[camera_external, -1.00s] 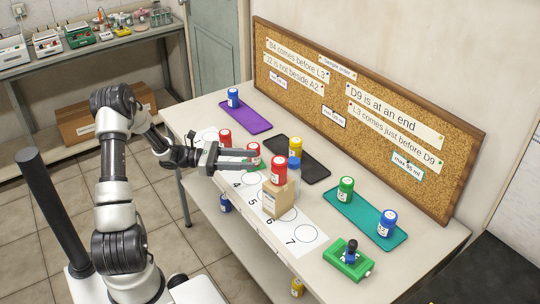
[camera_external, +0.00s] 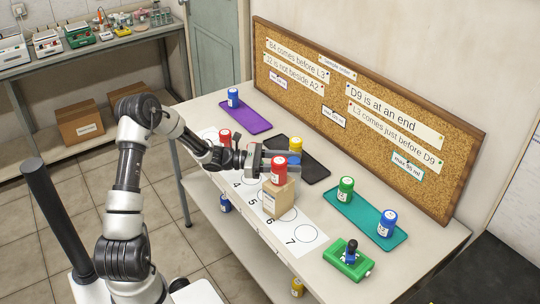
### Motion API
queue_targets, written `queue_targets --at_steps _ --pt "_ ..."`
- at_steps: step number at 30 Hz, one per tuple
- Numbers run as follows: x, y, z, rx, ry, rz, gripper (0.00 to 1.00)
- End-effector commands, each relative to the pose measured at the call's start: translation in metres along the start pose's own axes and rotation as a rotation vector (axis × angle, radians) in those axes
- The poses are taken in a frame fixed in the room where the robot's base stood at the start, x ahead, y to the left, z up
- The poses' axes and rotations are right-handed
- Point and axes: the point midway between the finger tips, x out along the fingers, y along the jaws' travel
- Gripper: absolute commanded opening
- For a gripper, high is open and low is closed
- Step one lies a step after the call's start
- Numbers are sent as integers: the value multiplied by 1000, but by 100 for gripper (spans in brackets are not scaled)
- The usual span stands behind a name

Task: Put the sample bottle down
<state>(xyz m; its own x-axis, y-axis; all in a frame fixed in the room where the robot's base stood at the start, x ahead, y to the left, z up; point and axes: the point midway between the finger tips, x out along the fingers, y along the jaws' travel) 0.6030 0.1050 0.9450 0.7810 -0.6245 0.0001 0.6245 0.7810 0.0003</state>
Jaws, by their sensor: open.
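Several sample bottles with coloured bodies stand on the bench; which one the task means is not clear. A red bottle (camera_external: 279,171) stands upright on a wooden block (camera_external: 276,198) over the numbered strip (camera_external: 249,208). My gripper (camera_external: 290,158) is open, with its fingers level with the top of this bottle and overlapping it in view. I cannot tell whether the bottle is between the fingers or in front of them. Another red bottle (camera_external: 225,137) stands farther left, partly behind my wrist.
A blue bottle (camera_external: 233,98) stands on a purple mat (camera_external: 249,122). A black mat (camera_external: 313,168) lies behind the strip. Green (camera_external: 345,190) and blue (camera_external: 387,223) bottles stand on a teal mat (camera_external: 366,227). A green device (camera_external: 348,262) is at the front right. Strip circle 7 (camera_external: 305,233) is bare.

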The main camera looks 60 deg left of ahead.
Motion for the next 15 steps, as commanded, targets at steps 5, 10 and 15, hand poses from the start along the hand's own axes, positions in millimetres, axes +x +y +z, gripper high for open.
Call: queue_targets --at_steps 5,10,15 --pt "8 0 0 0 1 1 42" --pt "8 0 0 0 1 1 32" --pt "7 0 0 -1 1 1 3"
